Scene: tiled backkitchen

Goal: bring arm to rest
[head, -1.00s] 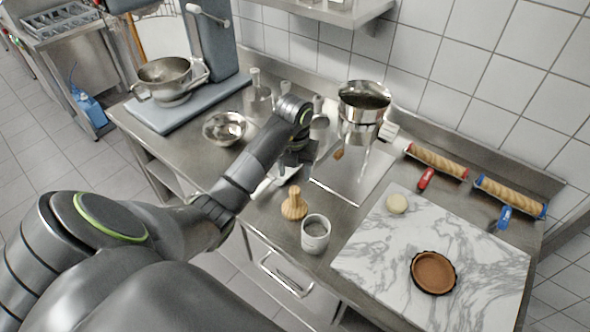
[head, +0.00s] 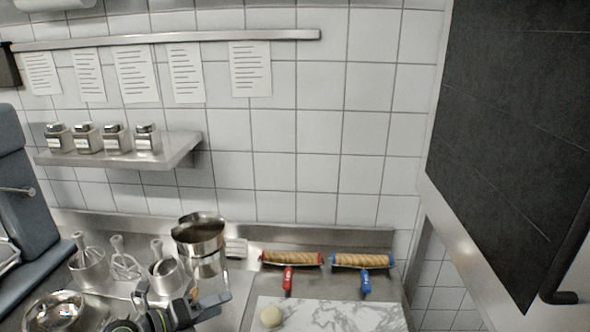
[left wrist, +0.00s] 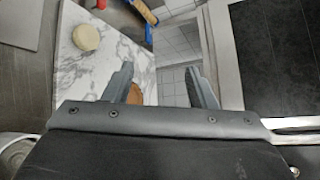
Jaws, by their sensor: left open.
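My left gripper (head: 183,305) shows at the bottom of the head view, over the steel counter and left of the marble board (head: 330,315). Its two fingers stand apart and nothing is between them. In the left wrist view the open fingers (left wrist: 161,88) point past the marble board (left wrist: 72,75) towards the counter's edge and the floor tiles. A brown tart shell (left wrist: 135,94) is partly hidden behind the left finger. My right gripper is not in view.
A pale dough ball (head: 271,317) lies on the marble board. Rolling pins with a red handle (head: 288,279) and a blue handle (head: 365,281) lie behind it. A steel pot (head: 200,240), whisks in cups (head: 87,262) and a bowl (head: 55,312) stand close to the left arm.

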